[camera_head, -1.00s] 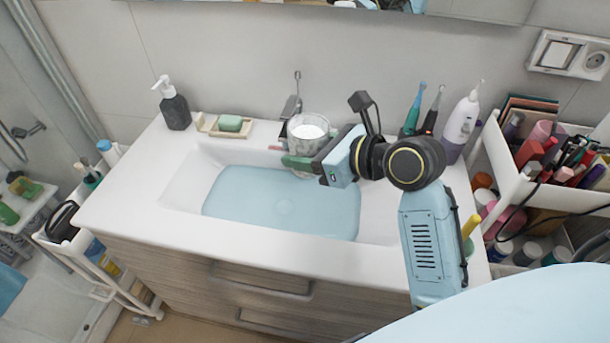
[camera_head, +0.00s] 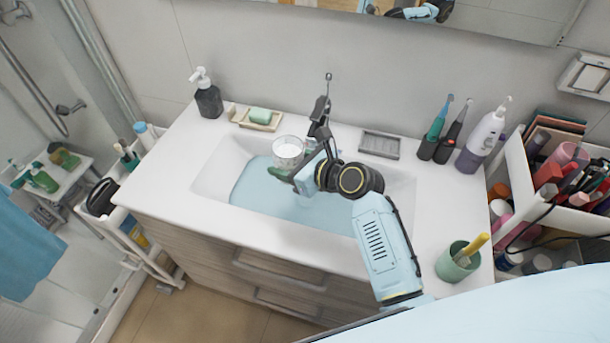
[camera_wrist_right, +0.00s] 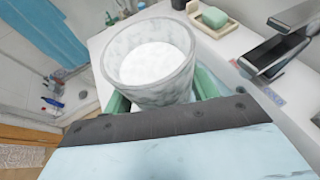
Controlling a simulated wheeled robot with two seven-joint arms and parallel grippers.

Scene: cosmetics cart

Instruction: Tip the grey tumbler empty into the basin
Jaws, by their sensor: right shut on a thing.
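The grey tumbler (camera_head: 288,153) is a marbled cup with a wide open mouth, held near the back left of the basin (camera_head: 211,180). It looks roughly upright, and a white surface shows inside; I cannot tell whether that is liquid. My right gripper (camera_head: 283,173) is shut on the tumbler. In the right wrist view the tumbler (camera_wrist_right: 150,78) sits between the green fingers (camera_wrist_right: 160,100), its lower part hidden by the gripper. Pale blue water (camera_head: 255,190) covers the basin floor. My left gripper is not in view.
The faucet (camera_head: 320,112) stands close right of the tumbler. A soap dish (camera_head: 257,118) and dark pump bottle (camera_head: 208,98) are at the back left. A grey tray (camera_head: 379,144), toothbrushes (camera_head: 437,130) and green cup (camera_head: 457,262) are on the right.

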